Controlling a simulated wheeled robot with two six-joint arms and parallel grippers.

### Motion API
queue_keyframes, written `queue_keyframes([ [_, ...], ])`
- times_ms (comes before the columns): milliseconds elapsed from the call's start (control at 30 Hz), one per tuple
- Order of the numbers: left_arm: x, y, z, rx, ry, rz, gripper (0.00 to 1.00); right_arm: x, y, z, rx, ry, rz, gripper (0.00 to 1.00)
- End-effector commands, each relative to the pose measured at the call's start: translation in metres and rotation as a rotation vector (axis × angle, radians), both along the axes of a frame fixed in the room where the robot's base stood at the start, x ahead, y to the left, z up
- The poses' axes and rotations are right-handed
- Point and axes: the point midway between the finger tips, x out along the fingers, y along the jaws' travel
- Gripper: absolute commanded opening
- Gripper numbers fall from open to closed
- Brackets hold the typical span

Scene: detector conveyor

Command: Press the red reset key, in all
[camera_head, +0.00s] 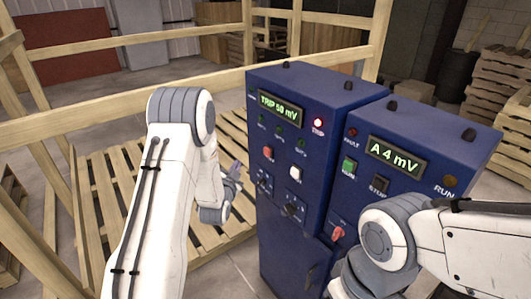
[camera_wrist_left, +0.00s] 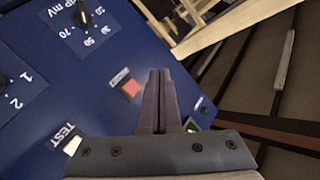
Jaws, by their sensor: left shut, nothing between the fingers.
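The red key (camera_head: 267,153) is on the front of the left blue cabinet, above and left of the white TEST key (camera_head: 295,173). In the left wrist view the red key (camera_wrist_left: 126,86) is just left of my left fingertips, and the white key (camera_wrist_left: 72,145) is lower left. My left gripper (camera_head: 236,170) is in front of the panel, left of the red key in the head view. In the wrist view the left gripper (camera_wrist_left: 159,75) is shut and empty, its fingers together; whether they touch the panel I cannot tell. My right gripper is out of view.
The left display (camera_head: 281,108) reads TRIP 50 mV; the red TRIP lamp (camera_head: 317,122) is lit. Two knobs sit below the keys. A wooden rail (camera_head: 100,130) and pallets stand left.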

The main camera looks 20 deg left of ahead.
Motion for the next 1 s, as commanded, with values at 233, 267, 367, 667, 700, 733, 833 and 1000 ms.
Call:
queue_keyframes([
  [233, 0.021, -0.018, 0.002, -0.001, -0.001, -0.006, 0.00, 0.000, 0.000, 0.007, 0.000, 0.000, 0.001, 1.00],
  [267, 0.024, -0.021, 0.001, -0.002, 0.000, -0.005, 0.00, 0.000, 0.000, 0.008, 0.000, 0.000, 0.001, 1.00],
  [367, 0.036, -0.029, 0.001, -0.001, -0.001, -0.004, 0.00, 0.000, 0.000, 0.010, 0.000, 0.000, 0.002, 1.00],
  [667, 0.062, -0.049, -0.001, 0.000, -0.001, -0.002, 0.00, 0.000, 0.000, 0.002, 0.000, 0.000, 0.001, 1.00],
  [700, 0.064, -0.051, -0.001, 0.000, -0.001, -0.002, 0.00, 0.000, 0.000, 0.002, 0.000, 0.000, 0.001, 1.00],
  [733, 0.065, -0.052, -0.001, 0.000, 0.000, -0.002, 0.00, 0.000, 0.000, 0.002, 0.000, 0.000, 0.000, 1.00],
  [833, 0.067, -0.053, 0.000, -0.001, 0.001, -0.001, 0.00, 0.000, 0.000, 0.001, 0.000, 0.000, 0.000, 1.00],
  [1000, 0.068, -0.054, 0.000, -0.001, 0.001, -0.001, 0.00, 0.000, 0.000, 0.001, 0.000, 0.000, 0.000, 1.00],
])
